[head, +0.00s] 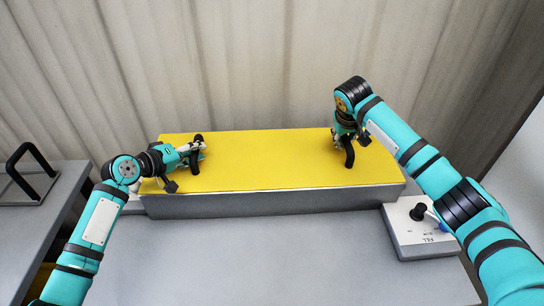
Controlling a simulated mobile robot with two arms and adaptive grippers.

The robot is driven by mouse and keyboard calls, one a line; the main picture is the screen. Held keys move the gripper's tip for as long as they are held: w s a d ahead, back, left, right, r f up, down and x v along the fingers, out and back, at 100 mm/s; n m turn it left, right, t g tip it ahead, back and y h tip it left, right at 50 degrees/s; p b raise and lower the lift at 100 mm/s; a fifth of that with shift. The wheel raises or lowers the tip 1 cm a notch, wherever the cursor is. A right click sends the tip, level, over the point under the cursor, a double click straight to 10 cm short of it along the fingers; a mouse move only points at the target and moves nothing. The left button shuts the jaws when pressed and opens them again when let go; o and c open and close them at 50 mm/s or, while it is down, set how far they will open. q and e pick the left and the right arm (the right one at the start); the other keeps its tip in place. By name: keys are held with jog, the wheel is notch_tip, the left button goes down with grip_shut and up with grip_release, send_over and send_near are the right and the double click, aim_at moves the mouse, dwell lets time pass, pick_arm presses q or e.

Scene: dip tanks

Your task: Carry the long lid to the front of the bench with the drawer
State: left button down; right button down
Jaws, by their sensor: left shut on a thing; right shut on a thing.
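The long lid (265,165) looks like the broad yellow panel across the middle of the head view, level, with a grey front face below it. Whether that grey face is part of the lid or of a tank beneath cannot be told. My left gripper (196,157) is shut on the lid near its left end. My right gripper (348,142) is shut on the lid towards its right end. The gripped spots are mostly hidden by the grippers. No drawer shows.
A grey worktop (270,260) lies clear in front of the lid. A pale control box (415,240) with a black knob stands at the right. Another grey bench (20,235) at the left bears an item with a black handle (30,150). A pale ribbed wall or curtain (230,60) is behind.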

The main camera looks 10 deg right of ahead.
pick_arm(q)
jog(key=shift+r, duration=0.3)
pick_arm(e)
jog(key=shift+r, duration=0.2)
